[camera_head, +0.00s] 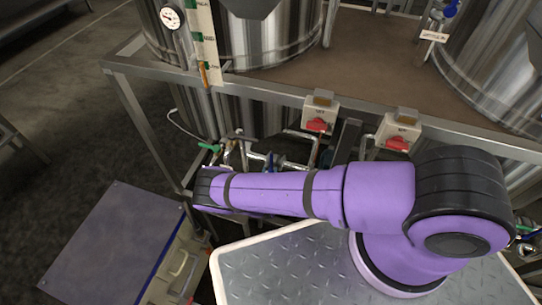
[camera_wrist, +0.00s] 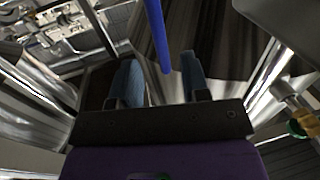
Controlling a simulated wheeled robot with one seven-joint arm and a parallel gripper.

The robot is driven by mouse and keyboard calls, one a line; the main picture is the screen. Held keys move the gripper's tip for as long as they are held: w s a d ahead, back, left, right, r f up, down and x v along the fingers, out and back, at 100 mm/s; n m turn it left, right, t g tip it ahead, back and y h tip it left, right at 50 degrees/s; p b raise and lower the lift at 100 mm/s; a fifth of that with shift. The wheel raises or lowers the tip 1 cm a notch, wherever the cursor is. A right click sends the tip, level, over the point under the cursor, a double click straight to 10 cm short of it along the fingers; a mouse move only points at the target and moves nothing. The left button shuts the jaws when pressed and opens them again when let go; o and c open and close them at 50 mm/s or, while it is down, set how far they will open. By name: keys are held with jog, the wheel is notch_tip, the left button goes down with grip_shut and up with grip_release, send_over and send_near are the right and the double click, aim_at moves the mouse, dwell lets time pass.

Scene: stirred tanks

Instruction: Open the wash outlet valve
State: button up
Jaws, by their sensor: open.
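My gripper (camera_wrist: 160,62) is open in the wrist view, its two blue-grey fingers apart and nothing held. A long blue bar (camera_wrist: 157,30), which looks like a valve handle, comes down from the top edge and ends between the fingertips in the picture. I cannot tell its depth, and I see no contact. In the head view, my purple arm hides the gripper. A small blue handle (camera_head: 269,160) shows on the pipework just above the arm. A green handle (camera_head: 208,147) sits further left. No readable label shows which one is the wash outlet valve.
A metal frame (camera_head: 290,101) carries steel tanks (camera_head: 275,38) and two boxes with red switches (camera_head: 318,124) (camera_head: 397,143). Pipes crowd the space below. A grey-lidded case (camera_head: 115,240) stands at lower left. A brass-and-green fitting (camera_wrist: 302,124) is at the wrist view's right.

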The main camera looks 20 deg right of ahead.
aim_at(271, 162)
jog(key=x, duration=0.8)
jog(key=shift+w, duration=0.1)
jog(key=shift+c, duration=0.3)
grip_shut()
